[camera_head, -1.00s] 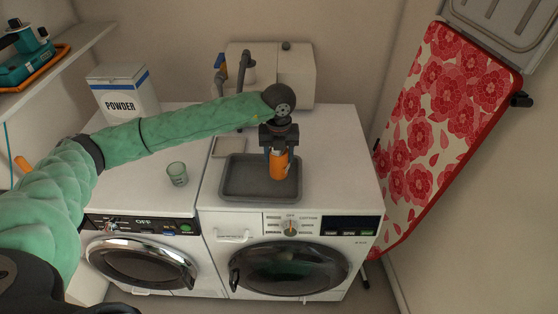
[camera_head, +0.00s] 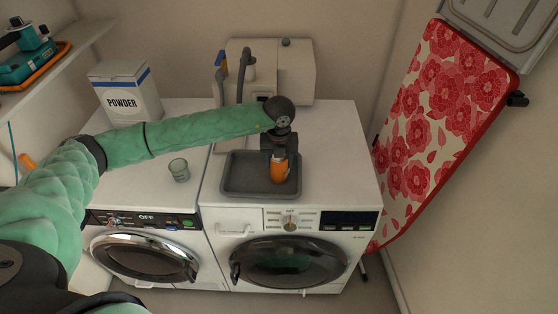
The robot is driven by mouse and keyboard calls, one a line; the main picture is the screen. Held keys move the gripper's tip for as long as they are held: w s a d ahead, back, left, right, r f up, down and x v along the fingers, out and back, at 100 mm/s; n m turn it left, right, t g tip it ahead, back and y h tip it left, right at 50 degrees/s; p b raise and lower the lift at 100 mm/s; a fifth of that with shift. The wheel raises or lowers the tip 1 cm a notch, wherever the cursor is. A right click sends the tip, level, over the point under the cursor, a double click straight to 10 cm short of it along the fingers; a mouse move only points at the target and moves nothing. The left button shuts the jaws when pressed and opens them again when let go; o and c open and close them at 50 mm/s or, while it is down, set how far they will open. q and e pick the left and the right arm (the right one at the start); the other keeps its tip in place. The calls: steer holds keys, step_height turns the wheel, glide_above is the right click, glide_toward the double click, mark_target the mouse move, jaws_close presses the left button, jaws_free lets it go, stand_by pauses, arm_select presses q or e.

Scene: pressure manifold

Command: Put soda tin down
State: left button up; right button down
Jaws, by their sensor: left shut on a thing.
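The orange soda tin (camera_head: 279,171) is upright over the right part of the dark grey tray (camera_head: 238,190) on top of the right machine. My left gripper (camera_head: 279,158) comes down from above and is shut on the tin near its top. The tin's base is within the tray's outline; I cannot tell whether it touches the tray floor. My right gripper is not in view.
A small glass (camera_head: 179,170) stands left of the tray on the left machine. A powder box (camera_head: 125,92) stands behind it. A beige appliance (camera_head: 290,72) is at the back. The top right of the tray is clear. A floral ironing board (camera_head: 440,120) leans at right.

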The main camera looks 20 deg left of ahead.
arm_select(q)
steer(key=shift+f, duration=0.1)
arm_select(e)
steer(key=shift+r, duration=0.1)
arm_select(q)
steer(key=o, duration=1)
steer(key=shift+o, duration=0.2)
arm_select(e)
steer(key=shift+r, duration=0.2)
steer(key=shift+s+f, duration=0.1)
arm_select(q)
steer(key=shift+r, duration=0.45)
steer(key=shift+r+b, duration=0.45)
steer(key=shift+r, duration=0.4)
step_height(320, 180, up, 9)
steer(key=b, duration=0.3)
steer(key=shift+f, duration=0.15)
steer(key=shift+r, duration=0.5)
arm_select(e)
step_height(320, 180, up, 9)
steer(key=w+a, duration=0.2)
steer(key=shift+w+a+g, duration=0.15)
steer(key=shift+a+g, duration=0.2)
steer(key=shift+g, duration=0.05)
